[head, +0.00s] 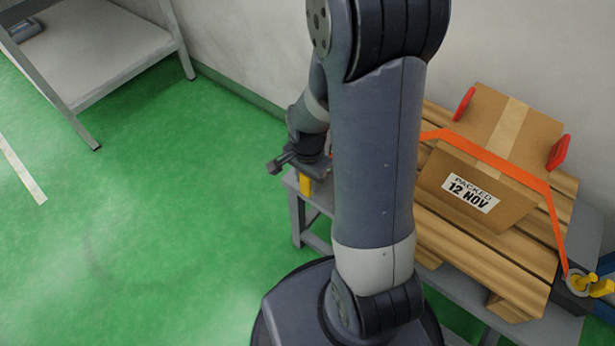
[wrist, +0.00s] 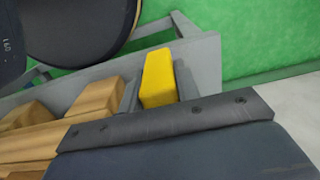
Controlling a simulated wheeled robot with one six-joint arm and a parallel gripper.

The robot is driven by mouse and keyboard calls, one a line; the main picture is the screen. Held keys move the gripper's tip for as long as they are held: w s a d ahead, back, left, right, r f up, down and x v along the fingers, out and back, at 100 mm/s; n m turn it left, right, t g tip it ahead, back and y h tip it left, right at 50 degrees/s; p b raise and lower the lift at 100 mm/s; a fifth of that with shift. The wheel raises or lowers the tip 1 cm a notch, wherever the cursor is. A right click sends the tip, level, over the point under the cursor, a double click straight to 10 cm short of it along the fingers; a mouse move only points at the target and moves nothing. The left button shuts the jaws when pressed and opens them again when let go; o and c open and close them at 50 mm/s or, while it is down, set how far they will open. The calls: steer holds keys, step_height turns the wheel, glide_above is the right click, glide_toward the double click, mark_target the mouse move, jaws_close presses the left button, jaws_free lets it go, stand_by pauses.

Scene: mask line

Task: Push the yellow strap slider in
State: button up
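The yellow slider (wrist: 158,78) is a block at the edge of the grey table, in the middle of the wrist view. In the head view only a small part of the yellow slider (head: 306,185) shows below my gripper (head: 290,163). My gripper is close over it, at the table's left end. In the wrist view a grey upright piece stands close on each side of the block; I cannot tell whether these are my fingers or guides, or whether they touch it. The orange strap (head: 490,165) runs over the cardboard box (head: 470,185); its left end is hidden behind my arm.
A ratchet with yellow handles (head: 602,287) is at the right. A wall stands behind; green floor (head: 150,220) is clear at left.

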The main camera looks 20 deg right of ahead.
jaws_close()
steer(key=w+d, duration=0.1)
steer(key=d, duration=0.1)
steer(key=w+d, duration=0.2)
steer(key=d, duration=0.1)
steer(key=w+d, duration=0.2)
steer(key=d, duration=0.1)
steer(key=shift+r+p, duration=0.1)
steer(key=shift+p, duration=0.3)
steer(key=shift+o, duration=2.4)
jaws_free()
steer(key=shift+d, duration=0.1)
step_height(320, 180, up, 11)
steer(key=p, duration=0.2)
steer(key=shift+p, duration=0.4)
